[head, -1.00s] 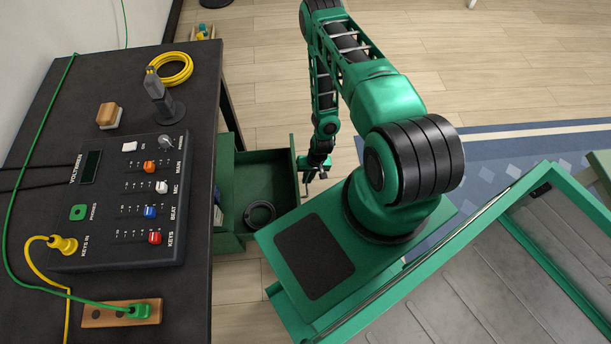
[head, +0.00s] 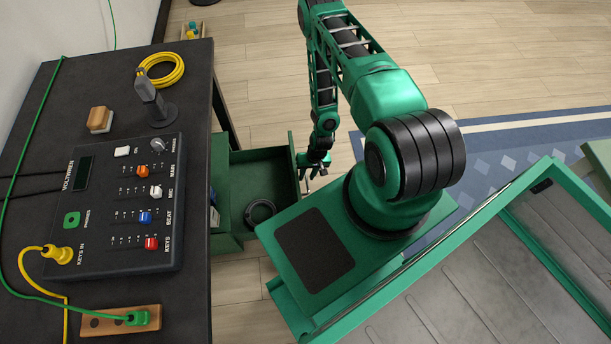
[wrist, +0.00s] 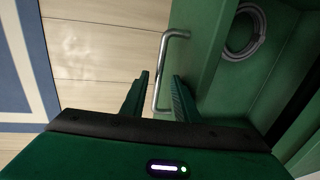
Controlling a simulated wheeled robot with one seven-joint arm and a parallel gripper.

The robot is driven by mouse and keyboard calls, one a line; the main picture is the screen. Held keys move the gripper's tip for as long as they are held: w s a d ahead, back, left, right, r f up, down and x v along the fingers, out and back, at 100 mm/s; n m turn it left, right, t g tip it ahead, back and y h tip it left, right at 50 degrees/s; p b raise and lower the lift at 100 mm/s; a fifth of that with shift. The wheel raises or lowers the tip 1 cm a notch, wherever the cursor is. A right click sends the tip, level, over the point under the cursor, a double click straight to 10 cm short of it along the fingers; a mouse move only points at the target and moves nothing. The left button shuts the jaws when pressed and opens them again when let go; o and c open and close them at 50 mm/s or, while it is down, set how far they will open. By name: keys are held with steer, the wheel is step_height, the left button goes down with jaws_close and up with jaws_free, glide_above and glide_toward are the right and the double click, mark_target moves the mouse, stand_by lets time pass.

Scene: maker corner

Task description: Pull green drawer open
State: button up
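The green drawer (head: 268,180) stands well out from under the dark bench in the head view, with its inside showing. Its metal handle (wrist: 178,33) is on the drawer front in the wrist view. My gripper (head: 316,168) is at the outer side of the drawer front. In the wrist view my gripper (wrist: 161,76) has its two fingers apart, one on each side of the handle bar. Gaps show between the bar and both fingers, so the fingers look open around it. Contact at the fingertips is hard to tell.
A dark ring-shaped coil (head: 260,212) lies in the drawer. The bench (head: 190,285) carries a mixer box (head: 110,235), a yellow cable coil (head: 163,71) and a wooden socket block (head: 95,325). Bare wooden floor (head: 260,90) lies beyond the drawer.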

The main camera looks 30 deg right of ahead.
step_height(320, 180, up, 11)
steer(key=d, duration=0.1)
steer(key=shift+s+d+f, duration=0.2)
steer(key=shift+s+d, duration=0.15)
steer(key=shift+d, duration=0.05)
stand_by(0.5)
steer(key=w+d+r+h, duration=0.1)
steer(key=d+r, duration=0.2)
steer(key=r, duration=0.8)
steer(key=w+d+r, duration=0.1)
steer(key=d+r, duration=0.2)
steer(key=r, duration=0.9)
steer(key=w+d+r+h, duration=0.1)
steer(key=w+d+r, duration=0.15)
steer(key=r, duration=0.85)
steer(key=s+r, duration=0.4)
steer(key=r, duration=0.3)
steer(key=s+r, duration=0.5)
steer(key=r, duration=0.3)
steer(key=s+a+r+m, duration=0.1)
steer(key=s+a+r, duration=0.2)
steer(key=s+r, duration=0.6)
steer(key=s, duration=0.4)
steer(key=shift+s+r+m+g, duration=0.3)
steer(key=shift+s+r+g, duration=0.05)
steer(key=shift+g, duration=0.05)
steer(key=shift+s+a, duration=0.1)
steer(key=shift+s, duration=0.05)
